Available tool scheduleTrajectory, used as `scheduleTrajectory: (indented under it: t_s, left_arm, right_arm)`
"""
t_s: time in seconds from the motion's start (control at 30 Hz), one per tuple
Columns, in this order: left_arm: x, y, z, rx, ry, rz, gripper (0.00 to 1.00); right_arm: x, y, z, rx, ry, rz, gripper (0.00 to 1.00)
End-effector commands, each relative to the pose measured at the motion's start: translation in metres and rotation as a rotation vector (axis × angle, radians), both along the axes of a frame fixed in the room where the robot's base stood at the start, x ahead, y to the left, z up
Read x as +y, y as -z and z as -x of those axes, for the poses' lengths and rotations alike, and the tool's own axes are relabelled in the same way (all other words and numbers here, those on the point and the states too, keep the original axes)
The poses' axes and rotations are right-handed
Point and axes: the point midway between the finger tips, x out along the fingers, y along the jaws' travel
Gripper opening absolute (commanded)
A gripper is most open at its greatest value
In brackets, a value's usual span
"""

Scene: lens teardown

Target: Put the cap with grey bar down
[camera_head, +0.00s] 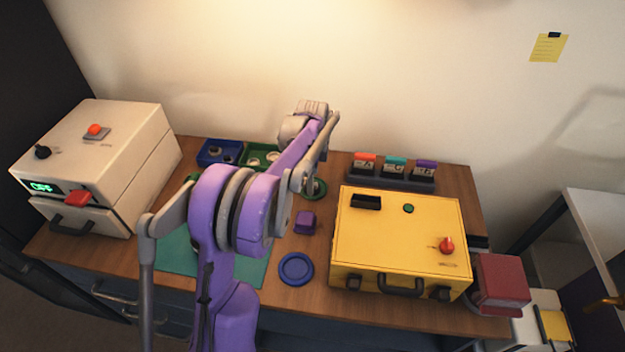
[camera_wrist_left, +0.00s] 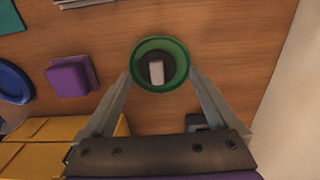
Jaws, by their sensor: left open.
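The cap with grey bar (camera_wrist_left: 155,73) is a dark disc with a raised light grey bar. It lies in a round green dish (camera_wrist_left: 175,46) in the left wrist view. My left gripper (camera_wrist_left: 160,74) is open, its fingertips on either side of the dish with the cap between them. The fingers look clear of the cap; their exact height above it is hard to tell. In the head view the green dish (camera_head: 320,187) shows partly behind my purple arm, and the cap is mostly hidden. My right gripper is not in view.
A purple block (camera_head: 305,222) and a blue dish (camera_head: 296,269) stand left of the yellow case (camera_head: 400,235). A rack (camera_head: 392,180) with coloured labels stands behind the case. Blue (camera_head: 213,151) and green trays are at the back. A white machine (camera_head: 100,160) reads OFF.

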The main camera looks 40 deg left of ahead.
Motion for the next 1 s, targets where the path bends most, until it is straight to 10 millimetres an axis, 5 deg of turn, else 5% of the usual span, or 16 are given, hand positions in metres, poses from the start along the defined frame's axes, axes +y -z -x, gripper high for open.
scheduleTrajectory:
  t_s: [0.5,1.0]
  left_arm:
    - [0.000,-0.098,0.000,0.000,0.000,0.000,0.93]
    - [0.000,-0.108,0.000,0.000,0.000,0.000,0.93]
  right_arm:
    - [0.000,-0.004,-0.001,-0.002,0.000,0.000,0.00]
    - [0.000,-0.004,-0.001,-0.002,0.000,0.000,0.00]
